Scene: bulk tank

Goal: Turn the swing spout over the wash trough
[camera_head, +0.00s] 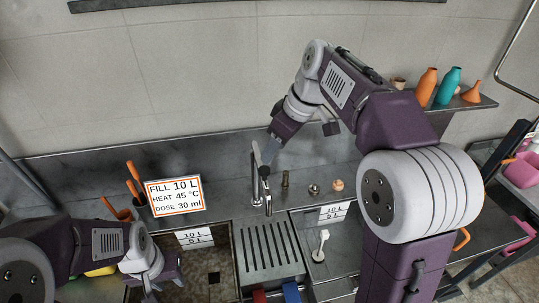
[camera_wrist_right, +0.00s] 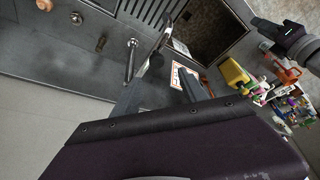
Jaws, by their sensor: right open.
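The swing spout (camera_head: 266,190) is a slim metal pipe with a dark lower end, rising behind the sinks. It hangs over the grooved drainer between the two basins. It also shows in the right wrist view (camera_wrist_right: 155,52). My right gripper (camera_head: 268,153) is open beside the upper part of the spout. I cannot tell whether it touches it. The left basin (camera_head: 218,266) and right basin (camera_head: 345,262) both have 10 L / 5 L labels; I cannot tell which is the wash trough. My left gripper (camera_head: 163,280) is low at the left, its jaw gap unclear.
A sign (camera_head: 174,196) stands left of the spout, beside orange-handled tools (camera_head: 134,180). Small fittings (camera_head: 314,189) sit on the ledge to the right. Bottles (camera_head: 427,87) stand on a wall shelf. A white brush-like item (camera_head: 320,245) is in the right basin.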

